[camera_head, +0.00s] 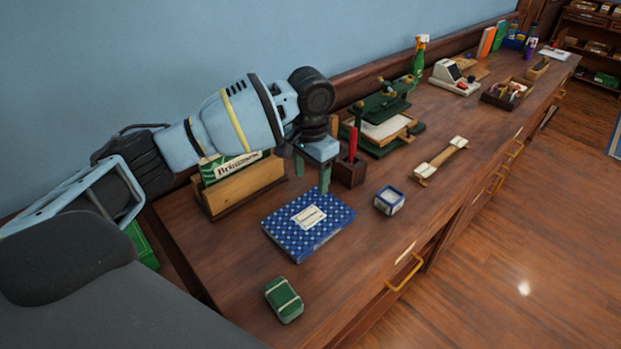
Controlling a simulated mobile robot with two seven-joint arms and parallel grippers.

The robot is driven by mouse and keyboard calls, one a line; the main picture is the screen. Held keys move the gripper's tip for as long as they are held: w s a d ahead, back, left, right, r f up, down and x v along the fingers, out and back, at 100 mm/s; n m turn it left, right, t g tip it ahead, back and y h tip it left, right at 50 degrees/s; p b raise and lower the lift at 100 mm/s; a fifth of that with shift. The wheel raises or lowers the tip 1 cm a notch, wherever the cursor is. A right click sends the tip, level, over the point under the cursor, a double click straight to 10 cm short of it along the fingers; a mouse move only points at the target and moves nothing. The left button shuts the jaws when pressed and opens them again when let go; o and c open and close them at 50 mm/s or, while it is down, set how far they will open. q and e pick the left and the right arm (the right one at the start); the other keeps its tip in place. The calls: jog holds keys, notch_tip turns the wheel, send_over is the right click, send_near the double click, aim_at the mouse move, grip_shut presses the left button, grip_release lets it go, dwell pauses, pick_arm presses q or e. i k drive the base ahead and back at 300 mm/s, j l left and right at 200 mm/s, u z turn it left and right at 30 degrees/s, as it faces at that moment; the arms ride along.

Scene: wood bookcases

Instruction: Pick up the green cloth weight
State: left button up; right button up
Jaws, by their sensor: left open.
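The green cloth weight (284,300) is a small green block with pale bands. It lies on the wooden counter near its front left end, in front of a blue patterned notebook. My left gripper (313,180) hangs over the counter behind the notebook, fingers pointing down. It is open, with nothing visible between its fingers. It is well behind the green cloth weight and apart from it. My right gripper does not show.
The blue notebook (307,223) lies between my left gripper and the weight. A wooden holder (243,190), a pen cup (349,171), a small blue-edged box (389,200) and a green press (385,120) stand nearby. The counter around the weight is clear.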

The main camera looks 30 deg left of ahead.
aim_at(287, 305)
jog(key=u, duration=1.1)
